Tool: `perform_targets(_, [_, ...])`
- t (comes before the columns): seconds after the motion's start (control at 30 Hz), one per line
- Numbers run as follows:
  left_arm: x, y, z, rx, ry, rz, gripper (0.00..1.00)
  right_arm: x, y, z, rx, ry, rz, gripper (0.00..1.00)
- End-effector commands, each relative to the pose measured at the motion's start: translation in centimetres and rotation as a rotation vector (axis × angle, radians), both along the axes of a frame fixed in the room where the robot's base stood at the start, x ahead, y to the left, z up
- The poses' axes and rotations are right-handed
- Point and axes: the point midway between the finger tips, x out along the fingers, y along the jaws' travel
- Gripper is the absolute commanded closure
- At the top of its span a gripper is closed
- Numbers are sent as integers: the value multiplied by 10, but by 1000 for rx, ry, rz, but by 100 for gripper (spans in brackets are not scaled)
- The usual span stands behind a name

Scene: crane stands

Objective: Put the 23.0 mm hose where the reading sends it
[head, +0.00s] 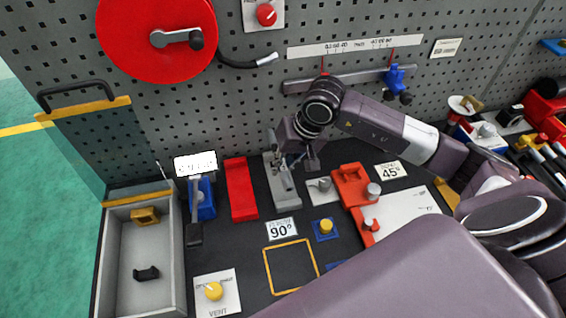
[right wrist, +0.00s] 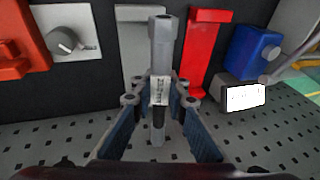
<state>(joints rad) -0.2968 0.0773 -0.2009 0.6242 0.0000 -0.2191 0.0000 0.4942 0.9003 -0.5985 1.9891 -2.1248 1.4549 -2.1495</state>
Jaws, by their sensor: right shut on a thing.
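My right gripper (head: 300,150) is over the grey stand (head: 283,188) on the bench. In the right wrist view its blue-padded fingers (right wrist: 160,118) are shut on an upright grey piece (right wrist: 162,45) with a white label and a black section. This seems to be the hose, but its label is too small to read. The grey stand (right wrist: 138,50) is behind it. A red stand (head: 240,190) is beside the grey one. A blue device (head: 202,205) has a lit white display (head: 195,163) whose reading is illegible. My left gripper is not in view.
A grey tray (head: 112,270) at left holds a yellow block (head: 145,217) and a black piece (head: 146,273). Orange-red fixtures (head: 350,185), a 90° card (head: 281,229) and a yellow outlined square (head: 291,266) lie on the bench. A red reel (head: 135,25) hangs on the pegboard.

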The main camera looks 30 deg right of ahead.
Motion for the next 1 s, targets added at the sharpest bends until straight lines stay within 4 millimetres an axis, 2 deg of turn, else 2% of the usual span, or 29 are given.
perform_targets(0.13, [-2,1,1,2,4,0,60,3,-9,-5,9,-13,-17,100])
perform_targets(0.37, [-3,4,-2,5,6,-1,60,3,-9,-13,12,-15,-17,100])
perform_targets(0.77, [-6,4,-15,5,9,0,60,2,-8,-49,12,-13,-17,100])
perform_targets(1.0, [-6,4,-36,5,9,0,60,3,-9,-69,11,-16,-16,100])
